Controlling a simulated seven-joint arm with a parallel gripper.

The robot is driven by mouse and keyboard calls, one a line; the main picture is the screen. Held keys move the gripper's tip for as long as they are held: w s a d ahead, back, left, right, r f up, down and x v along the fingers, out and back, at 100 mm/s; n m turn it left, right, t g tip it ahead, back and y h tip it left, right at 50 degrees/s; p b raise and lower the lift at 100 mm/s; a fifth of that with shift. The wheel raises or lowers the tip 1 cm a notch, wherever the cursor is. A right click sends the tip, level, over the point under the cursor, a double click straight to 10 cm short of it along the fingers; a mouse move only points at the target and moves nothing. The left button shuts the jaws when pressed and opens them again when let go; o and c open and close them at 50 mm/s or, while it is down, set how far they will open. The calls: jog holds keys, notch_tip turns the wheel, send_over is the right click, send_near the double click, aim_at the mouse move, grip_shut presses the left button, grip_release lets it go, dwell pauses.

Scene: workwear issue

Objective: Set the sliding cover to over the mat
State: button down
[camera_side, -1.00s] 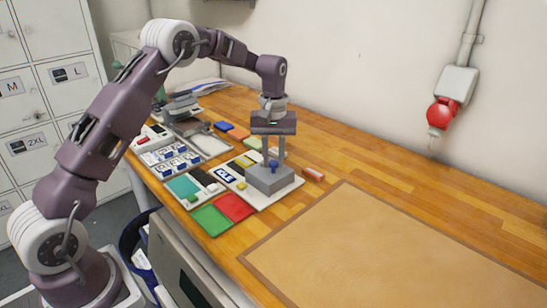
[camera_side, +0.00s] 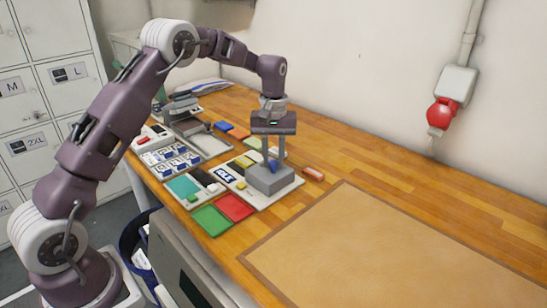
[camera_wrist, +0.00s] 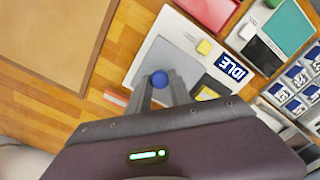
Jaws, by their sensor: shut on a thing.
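The sliding cover is a flat grey plate (camera_wrist: 150,62) with a blue knob (camera_wrist: 159,79). It sits on a white board and shows as a grey block in the side view (camera_side: 262,182). My gripper (camera_wrist: 162,84) points down and is shut on the blue knob, one finger on each side. Beside the cover on the board is a dark square with yellow edges (camera_wrist: 212,86), partly hidden by my finger and wrist. A large tan mat with a brown border (camera_side: 390,245) lies flat on the bench; the cover is apart from it. I cannot tell which surface the task calls the mat.
The white board (camera_side: 270,204) also carries a blue IDLE label (camera_wrist: 232,67) and a small yellow block (camera_wrist: 204,47). Red (camera_side: 235,207) and green (camera_side: 212,220) panels lie in front. A small red-and-white item (camera_side: 313,174) lies right of the board. Wooden bench beyond is clear.

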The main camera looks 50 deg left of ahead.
dwell(0.4)
jog(key=a, duration=1.2)
jog(key=shift+a, duration=0.1)
jog(key=c, duration=1.4)
grip_release()
jog(key=shift+o, duration=1.1)
notch_tip(320, 180, up, 7)
